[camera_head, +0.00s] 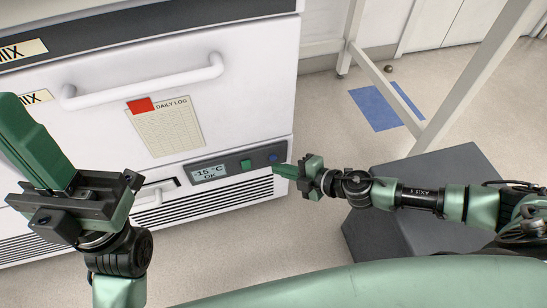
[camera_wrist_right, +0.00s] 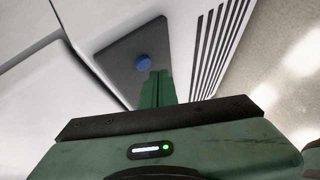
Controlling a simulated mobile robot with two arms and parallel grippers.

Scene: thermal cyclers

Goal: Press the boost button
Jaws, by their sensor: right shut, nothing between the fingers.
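The freezer's dark control panel (camera_head: 225,170) has a display (camera_head: 209,173) reading "-15 °C OK", a green button (camera_head: 246,164) and a round blue button (camera_head: 273,157). No legible label shows which is the boost button. My right gripper (camera_head: 277,169) is shut and empty, its tips just below the blue button. In the right wrist view, the shut fingertips (camera_wrist_right: 158,76) point toward the blue button (camera_wrist_right: 144,61), which shows just beyond them. I cannot tell whether they touch. My left gripper (camera_head: 32,140) is at the left, in front of the freezer; its jaw state is unclear.
The white freezer (camera_head: 240,80) has a long handle (camera_head: 145,82), a daily log sheet (camera_head: 166,126) with a red patch, and vent slats (camera_head: 205,201) below the panel. A white table frame (camera_head: 470,75) stands at right. Blue tape (camera_head: 375,108) marks open floor.

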